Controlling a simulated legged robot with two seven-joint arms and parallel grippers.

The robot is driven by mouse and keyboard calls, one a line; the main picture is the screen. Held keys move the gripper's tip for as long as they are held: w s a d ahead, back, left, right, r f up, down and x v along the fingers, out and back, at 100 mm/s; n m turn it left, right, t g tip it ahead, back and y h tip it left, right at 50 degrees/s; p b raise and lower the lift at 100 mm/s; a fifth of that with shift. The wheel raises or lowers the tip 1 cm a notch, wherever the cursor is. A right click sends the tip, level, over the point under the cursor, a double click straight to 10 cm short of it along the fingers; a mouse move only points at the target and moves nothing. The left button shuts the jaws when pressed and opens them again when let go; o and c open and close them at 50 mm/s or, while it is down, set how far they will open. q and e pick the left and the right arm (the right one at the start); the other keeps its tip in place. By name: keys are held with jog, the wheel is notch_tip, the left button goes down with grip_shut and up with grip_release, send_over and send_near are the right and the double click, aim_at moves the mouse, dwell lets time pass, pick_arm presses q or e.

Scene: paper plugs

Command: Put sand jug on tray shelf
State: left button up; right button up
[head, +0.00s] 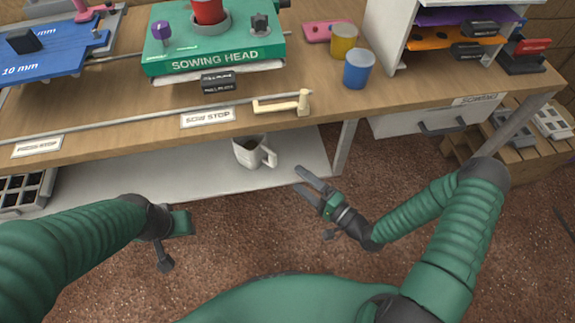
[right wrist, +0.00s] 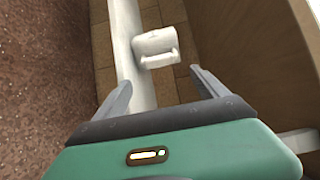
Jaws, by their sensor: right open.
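The sand jug (head: 245,154), white with a handle and dark contents, stands on the pale lower shelf (head: 300,152) under the bench front. Its handle faces right. It also shows in the right wrist view (right wrist: 152,42), ahead of and between the fingers. My right gripper (head: 298,181) is open and empty, right of the jug and apart from it. My left gripper (head: 177,240) is in front of the bench, left of the jug; its jaw opening is unclear. A white rack (head: 393,35) with purple and orange sheets stands at the bench's right; no label marks either as the tray shelf.
The wooden bench top (head: 120,100) overhangs the jug. On it are the green sowing head (head: 215,55), a blue cup (head: 358,68), a yellow cup (head: 343,41) and a beige lever (head: 285,105). A drawer (head: 420,118) hangs at right. Open floor lies in front.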

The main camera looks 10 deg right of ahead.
jog(key=s+d+f+n+g+h, duration=0.1)
jog(key=d+f+n+g+h, duration=0.4)
jog(key=d+n+g+h, duration=0.3)
jog(key=s+a+r+n+g+h, duration=0.1)
jog(key=s+r+n+g+h, duration=0.1)
jog(key=s+r, duration=0.8)
notch_tip(320, 180, up, 4)
jog(key=shift+s+a+f+n+g+h, duration=0.25)
jog(key=shift+n+g, duration=0.25)
jog(key=shift+g, duration=0.5)
jog(key=shift+d+r, duration=0.1)
